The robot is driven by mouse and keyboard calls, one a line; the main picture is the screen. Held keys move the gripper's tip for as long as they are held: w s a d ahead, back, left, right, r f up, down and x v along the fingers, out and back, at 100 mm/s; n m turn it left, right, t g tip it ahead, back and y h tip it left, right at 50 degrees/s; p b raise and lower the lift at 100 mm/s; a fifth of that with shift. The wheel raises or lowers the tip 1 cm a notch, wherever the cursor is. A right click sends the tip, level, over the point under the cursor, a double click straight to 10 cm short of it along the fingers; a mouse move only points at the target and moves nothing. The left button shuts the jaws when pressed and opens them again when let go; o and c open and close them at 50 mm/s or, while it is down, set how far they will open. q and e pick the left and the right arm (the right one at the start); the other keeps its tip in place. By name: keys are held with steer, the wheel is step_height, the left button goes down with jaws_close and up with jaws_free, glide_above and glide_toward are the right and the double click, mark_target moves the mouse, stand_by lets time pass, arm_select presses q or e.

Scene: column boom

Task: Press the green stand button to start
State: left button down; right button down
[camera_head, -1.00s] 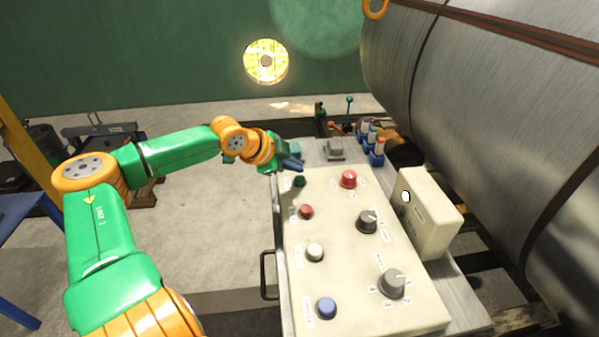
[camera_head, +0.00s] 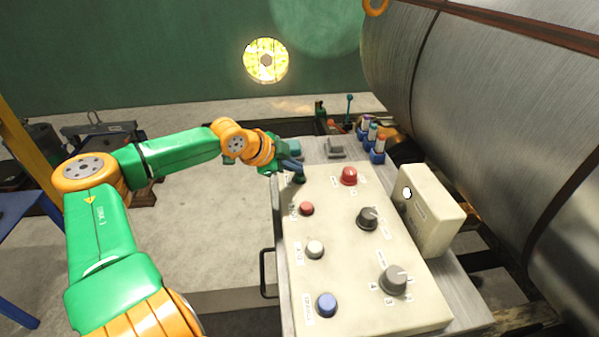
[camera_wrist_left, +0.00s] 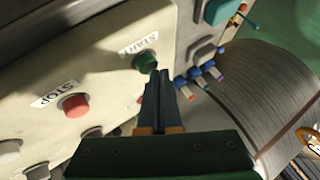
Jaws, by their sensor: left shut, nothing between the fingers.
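The green button (camera_head: 299,180) sits at the far left corner of the sloped cream control panel (camera_head: 345,270). In the left wrist view the green button (camera_wrist_left: 145,60) is next to a label reading START. My left gripper (camera_head: 297,171) is shut and empty, its tips right at the green button and partly covering it in the head view. In the left wrist view the shut fingertips (camera_wrist_left: 159,74) overlap the button's lower right edge. I cannot tell whether they touch it or press it in. My right gripper is not in view.
A red button (camera_head: 306,209), white button (camera_head: 315,249) and blue button (camera_head: 326,305) line the panel's left side. A red knob (camera_head: 349,176) and grey knobs (camera_head: 367,218) are to their right. A cream box (camera_head: 428,210) and large metal cylinder (camera_head: 500,90) stand at the right.

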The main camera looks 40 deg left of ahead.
mark_target(295, 176)
arm_select(q)
steer(key=shift+f, duration=0.35)
stand_by(0.5)
steer(key=shift+r+p, duration=0.6)
steer(key=shift+r, duration=0.35)
step_height(295, 176, up, 5)
steer(key=p, duration=0.5)
steer(key=shift+r, duration=0.15)
